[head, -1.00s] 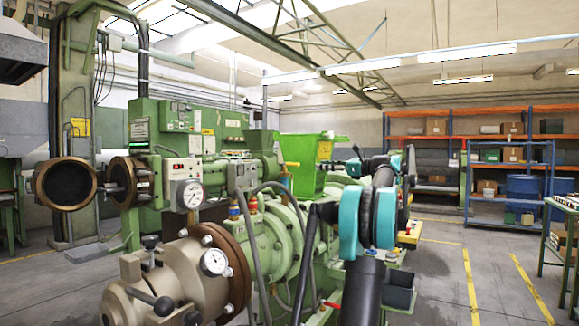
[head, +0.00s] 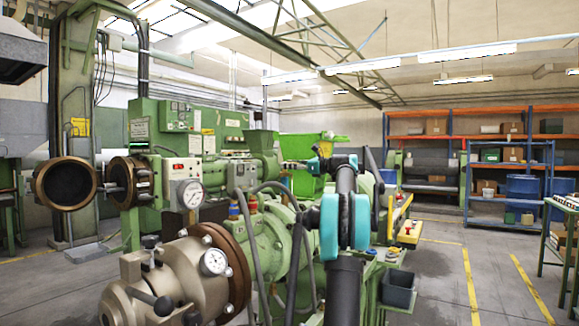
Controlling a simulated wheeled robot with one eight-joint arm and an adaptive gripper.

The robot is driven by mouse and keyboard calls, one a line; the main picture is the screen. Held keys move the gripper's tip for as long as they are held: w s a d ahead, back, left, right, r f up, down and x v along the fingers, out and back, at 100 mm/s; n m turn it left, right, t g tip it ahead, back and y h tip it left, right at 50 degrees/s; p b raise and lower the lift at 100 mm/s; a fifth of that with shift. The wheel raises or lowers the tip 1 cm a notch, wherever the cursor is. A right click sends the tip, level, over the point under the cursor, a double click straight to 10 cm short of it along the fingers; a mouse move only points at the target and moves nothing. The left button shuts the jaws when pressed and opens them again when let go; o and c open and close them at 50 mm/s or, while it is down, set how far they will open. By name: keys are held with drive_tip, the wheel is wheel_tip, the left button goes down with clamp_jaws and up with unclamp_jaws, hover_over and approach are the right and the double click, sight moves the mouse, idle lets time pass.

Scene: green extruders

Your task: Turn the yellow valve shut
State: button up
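I cannot pick out the yellow valve with certainty in the head view. A yellow bar-like part (head: 401,212) shows on the machine just right of my arm, with a small yellow block and red knob (head: 408,227) below it. My arm stands in front of the green extruder (head: 268,235), with black links and teal joints, and hides part of it. My gripper (head: 316,164) is small and dark at the arm's far end, in front of the green hopper. Its fingers are too small to tell open from shut, and no contact can be made out.
A dark grey bin (head: 399,290) hangs right of my arm. Blue and orange shelving (head: 510,185) stands at the back right. The floor (head: 450,290) there is clear, with yellow lines.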

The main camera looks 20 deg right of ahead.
sight(282, 173)
drive_tip(key=shift+w+a, duration=0.1)
drive_tip(key=shift+c, duration=0.5)
clamp_jaws()
drive_tip(key=shift+a+m+t+h, duration=0.1)
drive_tip(key=shift+m+t+h, duration=0.2)
drive_tip(key=a+m+g+h, duration=0.1)
drive_tip(key=m+h, duration=0.4)
drive_tip(key=h, duration=0.3)
drive_tip(key=a+m+g+h, duration=0.1)
drive_tip(key=m+h, duration=0.5)
drive_tip(key=h, duration=0.2)
drive_tip(key=a+m+g+h, duration=0.1)
drive_tip(key=m+h, duration=0.5)
drive_tip(key=h, duration=0.2)
drive_tip(key=shift+w+a, duration=0.1)
drive_tip(key=shift+w, duration=0.1)
drive_tip(key=shift+m+g+h, duration=0.3)
drive_tip(key=shift+g+h, duration=0.1)
drive_tip(key=shift+g, duration=0.1)
drive_tip(key=shift+o, duration=0.5)
unclamp_jaws()
